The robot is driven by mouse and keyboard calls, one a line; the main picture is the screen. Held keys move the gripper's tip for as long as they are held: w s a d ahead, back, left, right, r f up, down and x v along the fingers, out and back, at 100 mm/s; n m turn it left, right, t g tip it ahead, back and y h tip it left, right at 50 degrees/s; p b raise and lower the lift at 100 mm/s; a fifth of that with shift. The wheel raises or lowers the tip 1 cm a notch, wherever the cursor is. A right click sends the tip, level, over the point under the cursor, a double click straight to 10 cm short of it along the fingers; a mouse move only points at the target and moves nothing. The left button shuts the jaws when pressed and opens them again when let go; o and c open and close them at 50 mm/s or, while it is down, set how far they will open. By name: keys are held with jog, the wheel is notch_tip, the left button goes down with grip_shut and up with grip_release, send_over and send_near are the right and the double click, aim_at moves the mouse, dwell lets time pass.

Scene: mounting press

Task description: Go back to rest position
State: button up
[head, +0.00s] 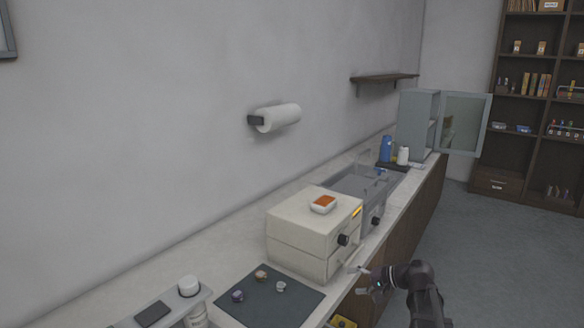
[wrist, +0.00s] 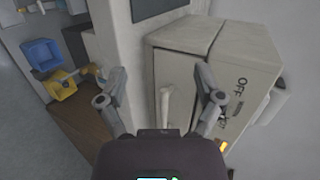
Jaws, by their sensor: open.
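The mounting press (head: 300,238) is a cream box on the counter, with a black knob, a glowing orange light and a small white dish of orange material (head: 323,203) on top. My gripper (head: 362,279) is at the press's front right lower corner, over the counter edge. In the wrist view the press (wrist: 185,65) shows an "OFF" label and the orange light. My gripper (wrist: 160,76) is open there, with a pale bar-like handle (wrist: 166,106) between its fingers. I cannot tell whether the fingers touch it.
A dark mat (head: 290,310) with several small cups lies left of the press. A sink (head: 350,185), bottles and an open-doored cabinet (head: 417,115) stand farther along the counter. Blue (wrist: 42,53) and yellow bins show at left in the wrist view. Open floor (head: 490,240) lies right.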

jog(key=s+a+f+n+g+h+p, duration=0.1)
jog(key=s+n+g+h+p, duration=0.1)
jog(key=s+h, duration=0.3)
jog(key=s+a+f+n+g+h+p, duration=0.1)
jog(key=s+n+g+h+p, duration=0.2)
jog(key=s, duration=0.8)
jog(key=h+p, duration=0.2)
jog(key=h, duration=0.1)
jog(key=shift+s+f+n+g, duration=0.15)
jog(key=shift+f+n+g, duration=0.1)
jog(key=shift+n+g, duration=0.05)
dwell(5.3)
